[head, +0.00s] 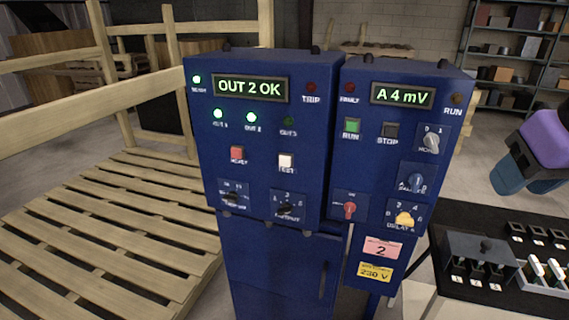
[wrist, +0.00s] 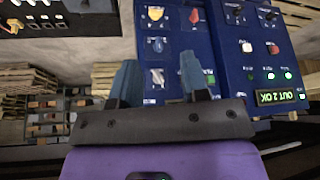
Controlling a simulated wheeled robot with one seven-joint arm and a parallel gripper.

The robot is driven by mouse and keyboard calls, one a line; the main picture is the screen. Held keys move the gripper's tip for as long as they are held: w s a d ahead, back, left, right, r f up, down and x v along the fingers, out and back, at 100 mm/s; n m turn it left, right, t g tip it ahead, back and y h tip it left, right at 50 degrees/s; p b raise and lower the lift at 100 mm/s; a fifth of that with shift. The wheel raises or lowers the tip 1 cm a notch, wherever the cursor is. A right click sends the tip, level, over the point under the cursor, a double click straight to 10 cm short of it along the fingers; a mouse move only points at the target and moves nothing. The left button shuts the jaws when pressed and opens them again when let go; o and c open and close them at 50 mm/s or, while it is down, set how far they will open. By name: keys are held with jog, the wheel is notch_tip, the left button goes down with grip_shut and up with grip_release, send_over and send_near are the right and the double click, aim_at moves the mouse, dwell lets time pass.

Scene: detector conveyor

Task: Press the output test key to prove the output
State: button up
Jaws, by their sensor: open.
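The white TEST key (head: 286,162) sits on the left blue panel, right of the red RESET key (head: 237,154). Above them the display (head: 250,88) reads "OUT 2 OK". The OUT 1 (head: 218,114) and OUT 2 (head: 251,117) lamps are lit green; the OUT 3 lamp (head: 288,121) is dark. My gripper (head: 522,186), purple with blue fingers, is at the right, apart from the panels. In the wrist view my gripper (wrist: 158,76) is open and empty, with the panels upside down beyond it; the TEST key (wrist: 246,46) shows at the upper right.
The right panel has a display (head: 402,95) reading "A 4 mV", RUN (head: 351,128) and STOP (head: 388,131) keys and several knobs. A black-topped bench (head: 455,240) with switches stands at lower right. A wooden pallet (head: 120,230) lies left of the cabinet.

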grip_shut()
dwell(1.6)
